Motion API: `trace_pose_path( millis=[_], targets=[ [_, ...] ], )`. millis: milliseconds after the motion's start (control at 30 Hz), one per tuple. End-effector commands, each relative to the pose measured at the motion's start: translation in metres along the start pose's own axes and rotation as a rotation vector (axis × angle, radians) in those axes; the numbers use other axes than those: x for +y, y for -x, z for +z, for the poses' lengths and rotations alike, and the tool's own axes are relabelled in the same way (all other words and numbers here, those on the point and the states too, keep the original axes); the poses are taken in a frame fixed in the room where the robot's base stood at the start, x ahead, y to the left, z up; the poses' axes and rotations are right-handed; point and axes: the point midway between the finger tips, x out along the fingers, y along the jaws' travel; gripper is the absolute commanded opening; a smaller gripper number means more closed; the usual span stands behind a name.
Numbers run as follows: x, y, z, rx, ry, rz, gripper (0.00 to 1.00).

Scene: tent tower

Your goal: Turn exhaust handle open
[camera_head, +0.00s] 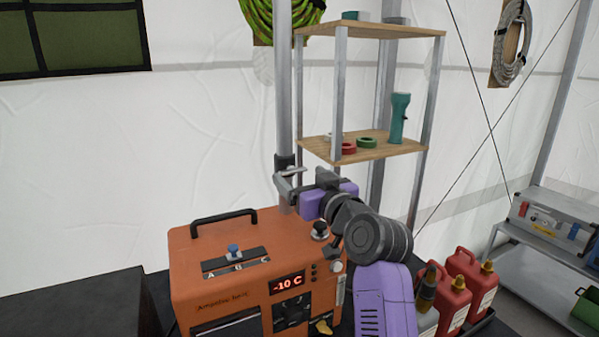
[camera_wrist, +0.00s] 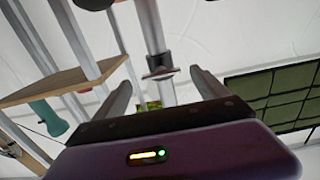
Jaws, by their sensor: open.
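The exhaust handle is a small metal crosspiece on the grey vertical pipe; in the wrist view the handle (camera_wrist: 160,74) lies across the pipe (camera_wrist: 151,25), ahead of and between my two fingers. In the head view my gripper (camera_head: 284,182) is beside the pipe (camera_head: 284,90), above the back of the orange heater. A dark collar (camera_head: 284,161) sits on the pipe just above the fingers. The handle's exact outline is hard to separate from my fingers there. I cannot tell whether the fingers touch it.
The orange heater (camera_head: 215,290) with a -10 C display stands below my arm. A shelf rack (camera_head: 370,147) with a teal flashlight (camera_head: 399,118) and tape rolls is close behind on the right. Red canisters (camera_head: 453,300) stand at lower right. Tent wall is left of the pipe.

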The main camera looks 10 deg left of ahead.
Motion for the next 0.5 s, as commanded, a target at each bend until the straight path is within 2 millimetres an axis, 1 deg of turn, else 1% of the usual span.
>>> trace_pose_path(
  millis=[100,200,500],
  targets=[
    [0.000,-0.012,-0.001,0.000,0.000,0.000,0.84],
    [0.000,-0.018,-0.001,0.001,-0.001,0.000,0.84],
    [0.000,-0.021,0.000,0.001,0.000,0.000,0.84]
  ],
)
